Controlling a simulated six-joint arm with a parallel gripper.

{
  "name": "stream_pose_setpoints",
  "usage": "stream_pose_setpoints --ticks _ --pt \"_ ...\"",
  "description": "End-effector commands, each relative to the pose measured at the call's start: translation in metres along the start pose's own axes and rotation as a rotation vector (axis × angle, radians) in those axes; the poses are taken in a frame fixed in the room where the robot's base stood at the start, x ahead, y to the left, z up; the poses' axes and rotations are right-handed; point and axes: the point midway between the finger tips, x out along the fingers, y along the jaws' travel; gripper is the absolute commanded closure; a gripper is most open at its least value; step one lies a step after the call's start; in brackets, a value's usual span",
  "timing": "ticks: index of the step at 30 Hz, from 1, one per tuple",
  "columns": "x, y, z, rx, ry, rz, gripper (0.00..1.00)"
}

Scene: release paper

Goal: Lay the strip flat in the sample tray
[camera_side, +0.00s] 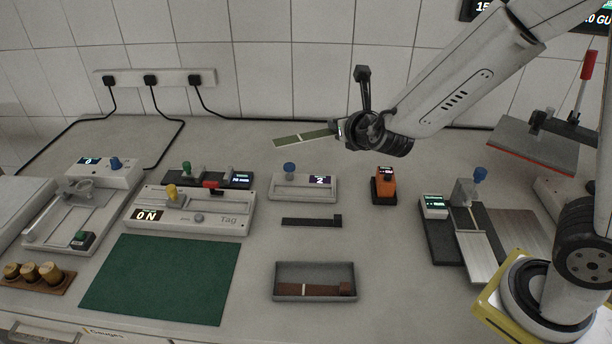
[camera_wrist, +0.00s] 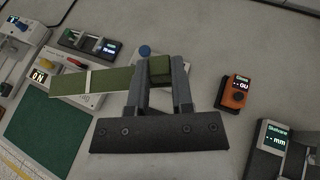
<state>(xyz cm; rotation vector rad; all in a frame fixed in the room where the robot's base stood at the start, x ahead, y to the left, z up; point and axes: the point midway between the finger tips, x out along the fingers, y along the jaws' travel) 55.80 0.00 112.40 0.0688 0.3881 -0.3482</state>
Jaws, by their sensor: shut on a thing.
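My gripper (camera_side: 343,129) is shut on the end of a green strip (camera_side: 301,138), high above the back of the bench. The strip sticks out to the left, has a pale band across it and looks roughly level. In the wrist view my gripper (camera_wrist: 158,84) holds the strip's block-like end between its fingers, and the strip (camera_wrist: 110,80) reaches left. A shallow grey tray (camera_side: 282,291), apparently the sample tray, stands at the front centre, well below my gripper. A brown strip (camera_side: 325,290) with a pale band lies in it. The wrist view does not show this tray.
A dark strip-like piece (camera_side: 308,222) lies behind the tray. A grey device with a blue knob (camera_side: 303,184) and an orange device (camera_side: 384,186) stand further back. A green mat (camera_side: 160,279) lies left of the tray. Bare bench lies right of the tray.

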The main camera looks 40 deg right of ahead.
Motion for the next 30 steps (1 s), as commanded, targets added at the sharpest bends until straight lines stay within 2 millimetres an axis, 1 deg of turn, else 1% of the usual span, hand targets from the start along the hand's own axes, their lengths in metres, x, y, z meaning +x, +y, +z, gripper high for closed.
stream_pose_setpoints --ticks 1,3,6,15,20,23,26,29,30 --pt "0.000 0.000 0.007 -0.005 -0.003 0.015 1.00" --pt "-0.001 0.001 0.013 -0.012 -0.002 0.033 1.00" --pt "-0.001 0.002 0.016 -0.020 0.000 0.047 1.00" --pt "-0.001 0.002 0.017 -0.020 0.001 0.048 1.00" --pt "0.002 -0.007 0.015 -0.009 0.001 0.022 1.00" --pt "0.006 -0.021 0.013 0.008 0.002 -0.021 1.00" --pt "0.012 -0.043 0.008 0.034 0.003 -0.085 1.00" --pt "0.017 -0.072 0.003 0.070 0.003 -0.171 1.00" --pt "0.019 -0.086 0.000 0.086 0.004 -0.210 1.00"
